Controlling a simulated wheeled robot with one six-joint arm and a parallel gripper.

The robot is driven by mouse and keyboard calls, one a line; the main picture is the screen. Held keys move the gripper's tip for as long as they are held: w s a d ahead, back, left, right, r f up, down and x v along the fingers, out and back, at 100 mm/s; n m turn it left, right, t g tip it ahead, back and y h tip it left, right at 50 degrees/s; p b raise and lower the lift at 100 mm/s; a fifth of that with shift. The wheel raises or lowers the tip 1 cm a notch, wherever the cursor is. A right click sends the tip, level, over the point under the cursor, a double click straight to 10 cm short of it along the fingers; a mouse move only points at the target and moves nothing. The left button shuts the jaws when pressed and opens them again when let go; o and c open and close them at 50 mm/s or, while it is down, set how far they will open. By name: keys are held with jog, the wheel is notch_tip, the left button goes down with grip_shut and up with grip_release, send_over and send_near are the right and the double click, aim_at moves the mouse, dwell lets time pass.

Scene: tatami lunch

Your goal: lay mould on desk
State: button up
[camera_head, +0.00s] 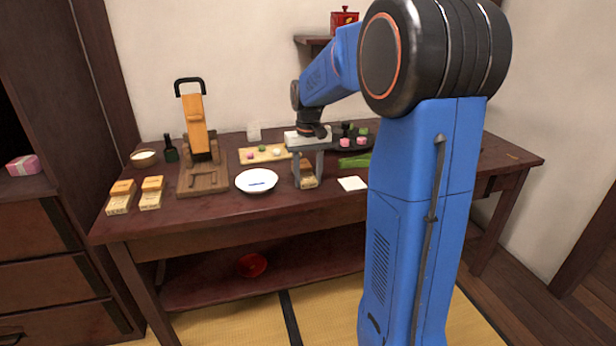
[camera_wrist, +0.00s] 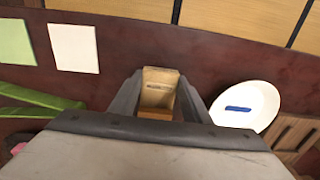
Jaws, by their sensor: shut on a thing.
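My gripper (camera_head: 308,167) points down over the middle of the dark red-brown desk (camera_head: 220,215). It is shut on a small wooden mould (camera_head: 308,182), a pale box with an orange-brown part. In the wrist view the mould (camera_wrist: 159,84) sits between the two fingers (camera_wrist: 158,100), with its pale face showing. The mould is at or just above the desk top; I cannot tell if it touches. Part of it is hidden by the fingers.
A white plate (camera_head: 257,188) with a blue mark lies just left of the gripper. A white square (camera_head: 352,184) lies to its right. Two similar wooden boxes (camera_head: 121,190) (camera_head: 152,186) stand at the left. Behind are a board with small pieces (camera_head: 247,159) and a dark tray (camera_head: 340,149).

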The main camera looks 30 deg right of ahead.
jog(key=shift+f, duration=0.15)
jog(key=o, duration=1.1)
jog(key=shift+c, duration=0.2)
notch_tip(320, 180, up, 12)
jog(key=s+a+t, duration=0.1)
jog(key=s+a, duration=0.5)
jog(key=s, duration=0.2)
jog(key=s+a+f+n+t, duration=0.1)
jog(key=s+a+f, duration=0.2)
jog(key=s, duration=0.4)
jog(key=s+a+f+n+t, duration=0.1)
jog(key=s+a+f, duration=0.2)
jog(key=s, duration=0.4)
jog(key=s+a+f+n+t, duration=0.1)
jog(key=s+a+f, duration=0.2)
jog(key=s+f, duration=0.2)
jog(key=s, duration=0.3)
jog(key=shift+a+f+t, duration=0.25)
jog(key=shift+a+t, duration=0.15)
jog(key=shift+s, duration=0.1)
